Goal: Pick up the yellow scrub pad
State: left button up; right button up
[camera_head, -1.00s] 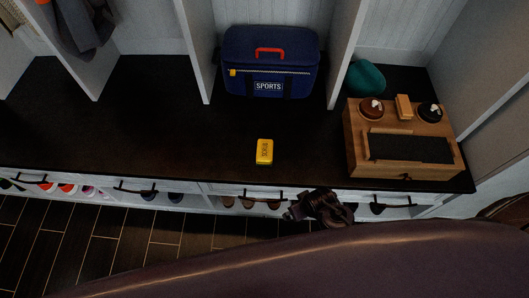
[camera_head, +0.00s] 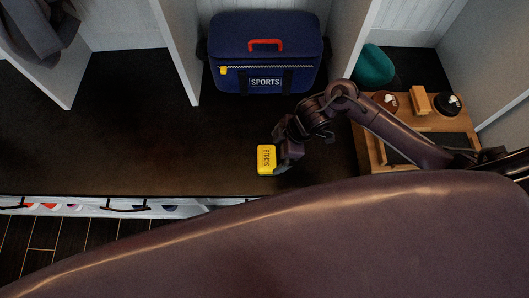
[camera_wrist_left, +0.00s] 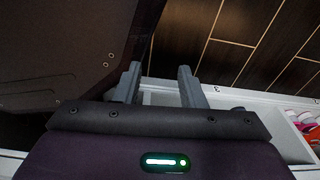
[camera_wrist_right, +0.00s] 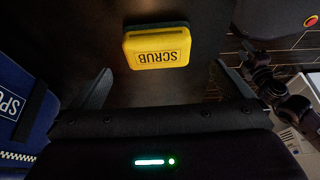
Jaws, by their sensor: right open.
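The yellow scrub pad (camera_head: 266,159) lies on the dark bench top, with the word SCRUB on it and a dark layer along its far edge in the right wrist view (camera_wrist_right: 157,47). My right gripper (camera_head: 281,156) is open just to the right of the pad in the head view. In the right wrist view my right gripper's fingers (camera_wrist_right: 163,72) are spread wide, with the pad ahead and roughly centred between them; they look apart from it. My left gripper (camera_wrist_left: 159,75) is open and empty, above the floor and a white drawer front, and is hidden in the head view.
A blue sports bag (camera_head: 266,55) stands behind the pad. A wooden shoe-care box (camera_head: 368,147) with brush and tins is at right, partly behind my right arm. A teal object (camera_head: 374,65) sits behind it. White dividers (camera_head: 176,50) rise at the back. Bench left of the pad is clear.

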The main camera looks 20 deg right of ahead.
aim_at(268, 157)
jog(key=b+x, duration=0.1)
jog(key=x, duration=0.5)
jog(key=shift+w+b, duration=0.15)
jog(key=shift+b, duration=0.15)
jog(key=shift+w+a+f, duration=0.1)
jog(key=shift+a+f, duration=0.1)
jog(key=shift+f, duration=0.15)
pick_arm(q)
jog(key=w, duration=0.3)
jog(key=shift+w+d+r, duration=0.35)
jog(key=shift+r, duration=0.05)
pick_arm(e)
jog(key=c, duration=0.8)
jog(key=shift+c, duration=0.2)
jog(key=shift+r, duration=0.15)
